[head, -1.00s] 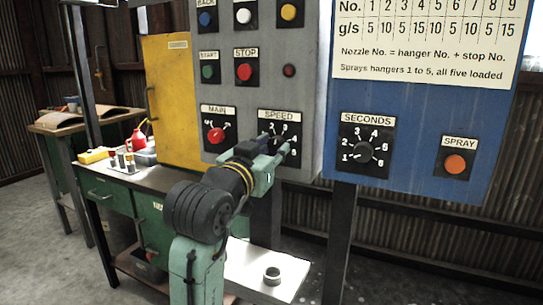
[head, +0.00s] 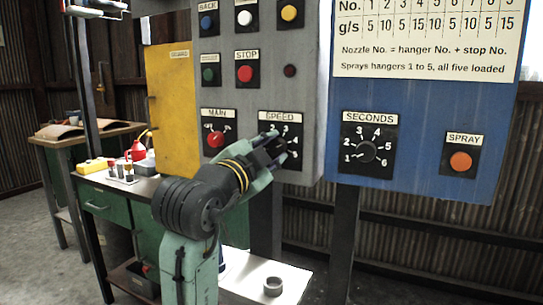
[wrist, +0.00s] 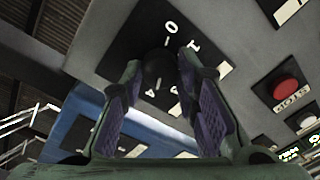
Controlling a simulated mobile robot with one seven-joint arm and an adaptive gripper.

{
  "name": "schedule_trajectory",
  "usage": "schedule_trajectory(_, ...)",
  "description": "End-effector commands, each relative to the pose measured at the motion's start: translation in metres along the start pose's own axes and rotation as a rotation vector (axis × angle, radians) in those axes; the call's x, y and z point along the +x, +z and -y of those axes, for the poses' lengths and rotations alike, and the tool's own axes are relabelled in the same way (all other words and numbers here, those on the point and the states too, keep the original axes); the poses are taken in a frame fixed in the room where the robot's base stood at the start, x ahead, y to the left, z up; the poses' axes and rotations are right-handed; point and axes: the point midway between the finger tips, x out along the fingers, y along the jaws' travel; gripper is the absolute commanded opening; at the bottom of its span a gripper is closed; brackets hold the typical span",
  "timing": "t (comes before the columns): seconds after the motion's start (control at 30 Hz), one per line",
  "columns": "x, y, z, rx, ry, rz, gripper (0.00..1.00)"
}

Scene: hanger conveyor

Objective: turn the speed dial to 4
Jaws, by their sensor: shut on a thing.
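The speed dial is a dark round knob (wrist: 157,68) on a black plate (head: 294,128) marked SPEED, low on the grey panel. In the head view my gripper (head: 277,147) reaches the plate and covers most of the knob. In the wrist view its two fingers stand on either side of the knob, and my gripper (wrist: 160,78) is shut on it. The figures 0, 1 and 4 show around the knob.
The red MAIN switch (head: 215,139) is just left of the dial, with the red STOP button (head: 245,74) above. A blue panel (head: 420,182) with the SECONDS dial (head: 367,151) and orange SPRAY button (head: 460,162) stands right. A grey ring (head: 273,286) lies on the white surface below.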

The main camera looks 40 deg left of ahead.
Motion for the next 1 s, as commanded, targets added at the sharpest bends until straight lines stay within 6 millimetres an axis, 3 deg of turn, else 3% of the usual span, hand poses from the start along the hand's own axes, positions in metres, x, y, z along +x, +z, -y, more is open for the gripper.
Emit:
schedule_trajectory(0.73, -0.0001, 0.0003, 0.0000, 0.084, 0.004, -0.004, 0.00)
schedule_trajectory(0.77, -0.0001, 0.0003, 0.0000, 0.084, 0.004, -0.004, 0.30)
schedule_trajectory(1.0, -0.0001, 0.0002, 0.0001, 0.083, 0.003, -0.004, 0.46)
